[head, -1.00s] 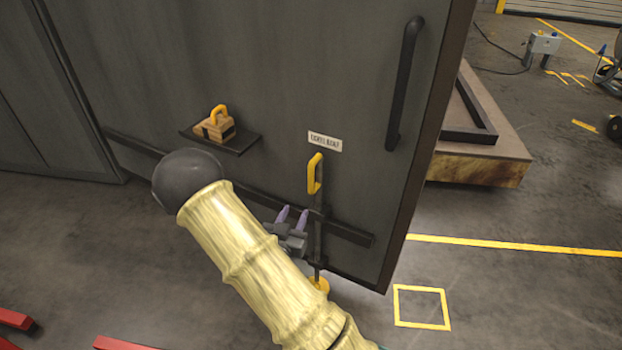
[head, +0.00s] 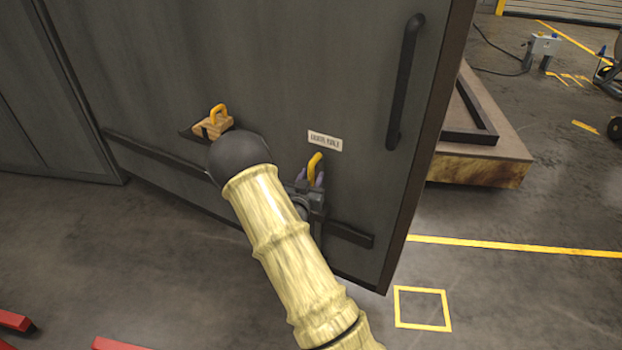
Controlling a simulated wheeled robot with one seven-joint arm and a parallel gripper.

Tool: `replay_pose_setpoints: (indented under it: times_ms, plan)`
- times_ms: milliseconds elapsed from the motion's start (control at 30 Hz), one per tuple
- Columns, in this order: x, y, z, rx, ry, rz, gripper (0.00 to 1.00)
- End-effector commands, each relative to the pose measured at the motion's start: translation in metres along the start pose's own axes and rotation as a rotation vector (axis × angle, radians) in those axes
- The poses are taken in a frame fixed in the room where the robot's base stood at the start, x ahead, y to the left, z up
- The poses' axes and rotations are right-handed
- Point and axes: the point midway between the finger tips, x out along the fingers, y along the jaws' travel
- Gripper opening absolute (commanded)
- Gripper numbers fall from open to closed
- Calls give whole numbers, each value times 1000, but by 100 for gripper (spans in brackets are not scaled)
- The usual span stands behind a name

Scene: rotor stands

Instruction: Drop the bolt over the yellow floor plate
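The bolt stands upright on the dark grey door, and its yellow handle (head: 314,166) shows just below a small white label. My gripper (head: 310,178) is at the lower part of this handle, with one purple finger on each side of it. The fingers look as far apart as before, so I read the gripper as open; contact with the handle is hard to make out. The bolt's rod and the yellow floor plate at its foot are hidden behind my gripper and arm.
The door (head: 375,100) has a long black pull handle (head: 404,85) and a horizontal bar (head: 350,235). A wooden block with a yellow loop (head: 212,125) sits on a small shelf. A yellow square outline (head: 422,287) marks clear floor at right. Red bars (head: 120,343) lie lower left.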

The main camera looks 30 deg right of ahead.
Motion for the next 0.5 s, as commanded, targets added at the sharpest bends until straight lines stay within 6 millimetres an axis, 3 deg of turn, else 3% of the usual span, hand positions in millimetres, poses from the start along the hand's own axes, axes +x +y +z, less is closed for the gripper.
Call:
replay_pose_setpoints:
  times_ms: [267,433,500]
  plan:
    - [2,0,0,0,0,0,37]
    - [1,0,0,1,0,0,3]
    - [1,0,0,1,0,0,0]
